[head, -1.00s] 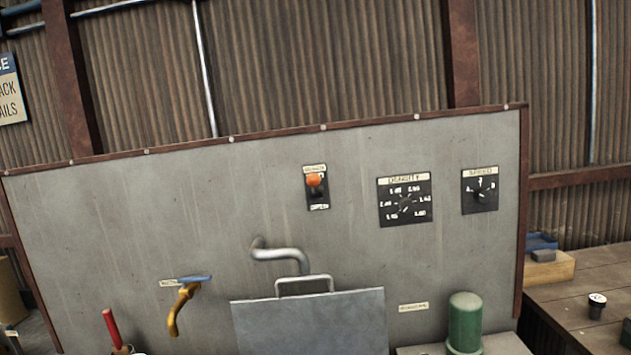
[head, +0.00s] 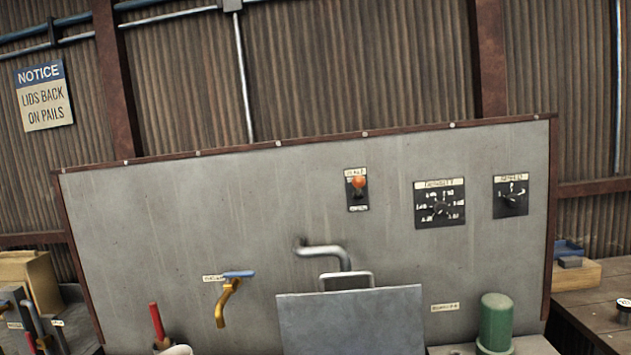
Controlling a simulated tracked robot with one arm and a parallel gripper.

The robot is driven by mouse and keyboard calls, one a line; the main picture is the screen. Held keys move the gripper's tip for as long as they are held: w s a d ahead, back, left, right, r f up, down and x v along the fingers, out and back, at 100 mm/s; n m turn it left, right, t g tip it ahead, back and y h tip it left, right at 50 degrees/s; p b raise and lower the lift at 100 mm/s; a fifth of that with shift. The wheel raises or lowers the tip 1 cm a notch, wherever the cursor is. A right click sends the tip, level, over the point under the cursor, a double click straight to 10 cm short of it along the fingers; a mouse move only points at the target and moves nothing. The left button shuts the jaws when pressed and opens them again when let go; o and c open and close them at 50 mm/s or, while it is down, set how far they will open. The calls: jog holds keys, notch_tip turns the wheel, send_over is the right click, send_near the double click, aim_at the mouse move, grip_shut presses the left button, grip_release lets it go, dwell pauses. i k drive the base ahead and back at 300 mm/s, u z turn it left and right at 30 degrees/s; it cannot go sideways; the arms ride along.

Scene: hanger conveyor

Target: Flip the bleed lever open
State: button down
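A grey panel (head: 200,220) fills the middle of the head view. A brass tap (head: 226,303) with a blue lever (head: 239,274) stands out from its lower left, beside a small label. The blue lever lies roughly level across the top of the tap. Higher up, right of centre, is a small black switch plate (head: 358,198) with an orange knob (head: 358,182) near its top. The labels at the tap and switch are too small to read surely, so I cannot tell which is the bleed lever. My gripper is not in view.
A bent grey pipe (head: 325,250) sticks out above a metal lid (head: 350,322) with a handle. A green cylinder (head: 495,322) stands at lower right. A red handle (head: 157,322) rises at lower left. Two dials, density (head: 440,205) and another (head: 510,197), sit right of the switch.

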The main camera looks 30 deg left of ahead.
aim_at(359, 181)
jog(key=u, duration=0.4)
jog(key=k, duration=1.05)
jog(key=z, duration=0.25)
jog(key=i, duration=1.1)
jog(key=z, duration=0.4)
jog(key=i, duration=1)
jog(key=u, duration=0.55)
